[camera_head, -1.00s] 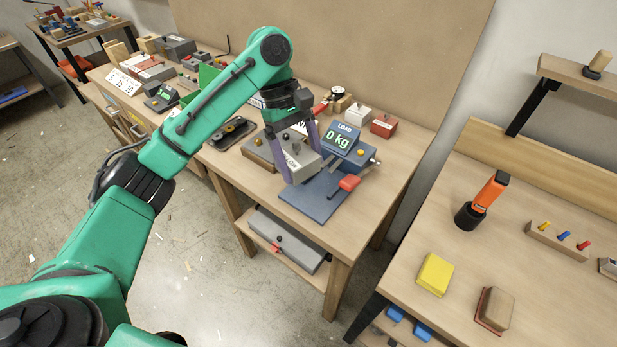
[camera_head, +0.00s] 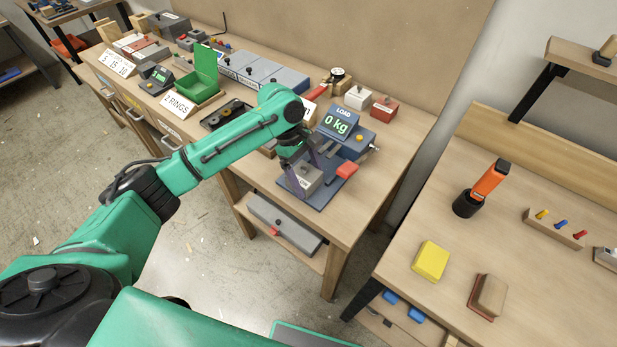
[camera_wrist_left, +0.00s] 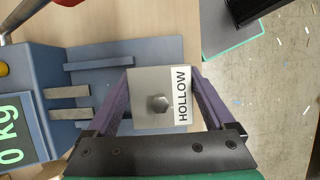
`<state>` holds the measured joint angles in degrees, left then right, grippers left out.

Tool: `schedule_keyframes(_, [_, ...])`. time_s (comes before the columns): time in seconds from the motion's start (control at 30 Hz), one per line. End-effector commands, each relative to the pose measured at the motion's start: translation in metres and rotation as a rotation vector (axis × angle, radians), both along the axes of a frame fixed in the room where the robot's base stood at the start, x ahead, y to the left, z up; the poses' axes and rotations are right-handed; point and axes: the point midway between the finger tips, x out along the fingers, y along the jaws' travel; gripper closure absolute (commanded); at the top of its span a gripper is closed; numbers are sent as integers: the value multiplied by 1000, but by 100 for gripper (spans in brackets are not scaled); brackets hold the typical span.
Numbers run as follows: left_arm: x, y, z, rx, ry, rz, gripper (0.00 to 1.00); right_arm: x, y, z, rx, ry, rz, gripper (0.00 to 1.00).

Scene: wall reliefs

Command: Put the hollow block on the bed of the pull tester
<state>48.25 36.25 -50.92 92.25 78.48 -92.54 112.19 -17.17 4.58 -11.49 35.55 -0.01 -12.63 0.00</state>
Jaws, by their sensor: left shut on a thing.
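The hollow block (camera_head: 308,180) is a grey block; in the left wrist view the hollow block (camera_wrist_left: 150,98) shows a "HOLLOW" label and a bolt-like knob on top. My left gripper (camera_head: 308,176) is shut on it, with purple fingers on two sides; it also shows in the left wrist view (camera_wrist_left: 163,100). The block is over the front-left part of the blue bed (camera_head: 322,198) of the pull tester (camera_head: 343,145). Whether it touches the bed I cannot tell. The tester's display (camera_head: 338,122) reads "LOAD 0 kg". My right gripper is not in view.
A green open box (camera_head: 200,75), grey boxes (camera_head: 285,80) and a "2 RINGS" sign (camera_head: 178,104) stand further left. The bench's front edge is close to the bed. Another bench (camera_head: 520,260) stands at right.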

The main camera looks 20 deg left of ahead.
Motion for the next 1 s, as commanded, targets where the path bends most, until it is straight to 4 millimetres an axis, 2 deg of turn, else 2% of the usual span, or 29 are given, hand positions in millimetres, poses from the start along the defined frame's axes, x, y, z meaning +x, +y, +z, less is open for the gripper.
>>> schedule_keyframes(0.07, [0, 0, -7, 1, -1, -1, 83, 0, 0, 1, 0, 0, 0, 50])
schedule_keyframes(0.33, [0, 0, -8, 0, -2, -1, 83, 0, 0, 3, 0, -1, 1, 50])
schedule_keyframes(0.37, [0, 0, -9, 0, -2, -1, 5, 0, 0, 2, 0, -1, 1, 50])
schedule_keyframes(0.4, [0, 0, -9, 0, -2, -1, 0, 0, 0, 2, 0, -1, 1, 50])
schedule_keyframes(0.63, [0, 0, -8, 0, -2, -1, 0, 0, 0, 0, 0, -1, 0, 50])
schedule_keyframes(0.73, [2, 3, 1, 0, -3, 0, 0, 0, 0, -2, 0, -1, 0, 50])
schedule_keyframes(0.87, [7, 13, 27, -1, -6, 0, 0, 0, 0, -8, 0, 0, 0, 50])
schedule_keyframes(1.0, [12, 28, 64, 0, -7, 0, 0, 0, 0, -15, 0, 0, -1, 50])
